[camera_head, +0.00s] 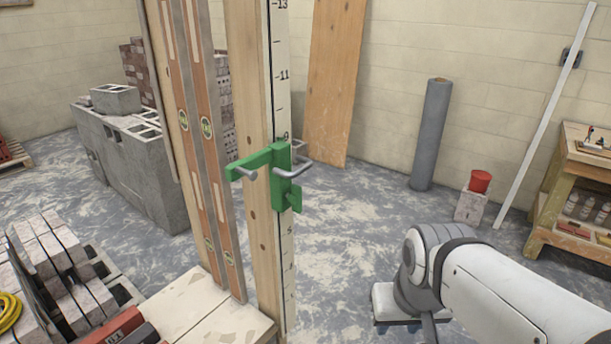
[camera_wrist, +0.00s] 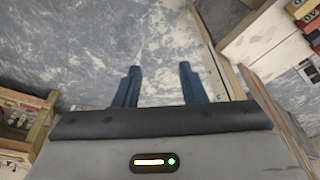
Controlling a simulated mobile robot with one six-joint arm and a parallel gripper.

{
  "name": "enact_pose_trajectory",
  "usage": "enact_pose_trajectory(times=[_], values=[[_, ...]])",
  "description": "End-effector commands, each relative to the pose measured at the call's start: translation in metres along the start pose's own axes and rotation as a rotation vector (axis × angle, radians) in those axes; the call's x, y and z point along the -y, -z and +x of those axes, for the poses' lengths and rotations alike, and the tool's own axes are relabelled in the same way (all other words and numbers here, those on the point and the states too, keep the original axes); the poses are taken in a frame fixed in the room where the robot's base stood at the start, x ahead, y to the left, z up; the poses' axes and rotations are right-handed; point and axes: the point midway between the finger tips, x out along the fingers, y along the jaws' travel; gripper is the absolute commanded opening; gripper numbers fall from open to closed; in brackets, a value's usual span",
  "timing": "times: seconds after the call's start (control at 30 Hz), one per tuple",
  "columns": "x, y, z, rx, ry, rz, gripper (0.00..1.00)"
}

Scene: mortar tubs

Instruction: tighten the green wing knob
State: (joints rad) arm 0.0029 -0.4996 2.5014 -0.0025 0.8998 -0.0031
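A green clamp (camera_head: 278,172) with grey metal rods is fixed around a wooden post (camera_head: 252,120) marked with a number scale. A small green piece (camera_head: 295,197) sticks out at the clamp's lower right; it looks like the wing knob, but its shape is too small to be sure. My gripper (camera_wrist: 160,85) shows in the wrist view with its two blue fingers apart and nothing between them, over bare floor. In the head view my arm is at the lower right, apart from the clamp. The wrist view does not show the clamp.
Two orange levels (camera_head: 205,130) stand left of the post. A wooden workbench (camera_head: 550,215) with bottles stands at the right.

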Motion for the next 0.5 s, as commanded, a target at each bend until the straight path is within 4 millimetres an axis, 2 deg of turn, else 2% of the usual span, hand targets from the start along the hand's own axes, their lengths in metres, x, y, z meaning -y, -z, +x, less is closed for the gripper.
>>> enact_pose_trajectory(times=[0.27, 0.37, 0.5], values=[[0.004, 0.004, 0.008, -0.007, 0.026, -0.006, 0.37], [0.015, 0.013, 0.021, -0.025, 0.092, -0.036, 0.37], [0.038, 0.041, 0.041, -0.095, 0.244, -0.091, 0.37]])
